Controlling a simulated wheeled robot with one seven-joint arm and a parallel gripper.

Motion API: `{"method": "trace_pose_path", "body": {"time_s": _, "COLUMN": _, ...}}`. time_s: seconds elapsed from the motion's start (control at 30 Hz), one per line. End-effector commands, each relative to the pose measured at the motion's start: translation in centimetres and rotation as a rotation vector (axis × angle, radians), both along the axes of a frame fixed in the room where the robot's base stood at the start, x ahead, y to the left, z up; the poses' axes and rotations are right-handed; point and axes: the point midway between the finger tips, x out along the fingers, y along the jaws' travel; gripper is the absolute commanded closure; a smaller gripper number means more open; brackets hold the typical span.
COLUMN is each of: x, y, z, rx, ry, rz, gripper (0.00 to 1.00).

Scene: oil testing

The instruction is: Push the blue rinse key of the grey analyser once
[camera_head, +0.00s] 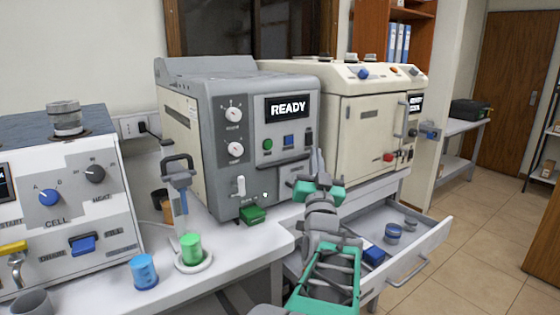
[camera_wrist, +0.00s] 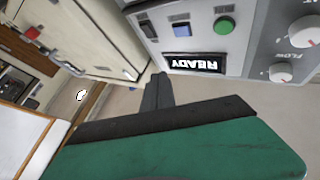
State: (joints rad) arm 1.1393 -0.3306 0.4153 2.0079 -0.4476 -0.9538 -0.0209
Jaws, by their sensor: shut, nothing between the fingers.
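The grey analyser (camera_head: 212,135) stands on the bench with its display reading READY. Below the display is a row of keys, and the blue rinse key (camera_head: 289,141) sits between a green key and a dark one. In the wrist view the analyser's panel appears upside down, and the blue key (camera_wrist: 181,28) shows unobstructed at the top. My gripper (camera_head: 317,157) is shut and empty, in front of the analyser's right part, low and right of the blue key. In the wrist view its dark fingers (camera_wrist: 157,92) point toward the panel, apart from the key.
A cream machine (camera_head: 365,125) stands right of the analyser. Below it is an open drawer (camera_head: 437,240) holding small containers. A green box (camera_head: 253,215) lies by the analyser's base. A blue cup (camera_head: 144,272) and a green cup (camera_head: 190,249) are at the front left.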

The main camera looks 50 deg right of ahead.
Motion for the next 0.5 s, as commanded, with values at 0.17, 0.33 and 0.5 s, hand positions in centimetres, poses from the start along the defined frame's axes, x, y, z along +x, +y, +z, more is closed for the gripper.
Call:
{"method": "trace_pose_path", "body": {"time_s": 0.17, "x": -1.03, "y": -0.46, "z": 0.34, "rx": -0.022, "ry": -0.030, "rz": -0.019, "gripper": 1.00}}
{"method": "trace_pose_path", "body": {"time_s": 0.33, "x": -0.81, "y": -0.31, "z": 0.37, "rx": -0.020, "ry": -0.029, "rz": -0.015, "gripper": 1.00}}
{"method": "trace_pose_path", "body": {"time_s": 0.5, "x": -0.22, "y": -0.53, "z": 0.68, "rx": -0.017, "ry": -0.029, "rz": -0.014, "gripper": 1.00}}
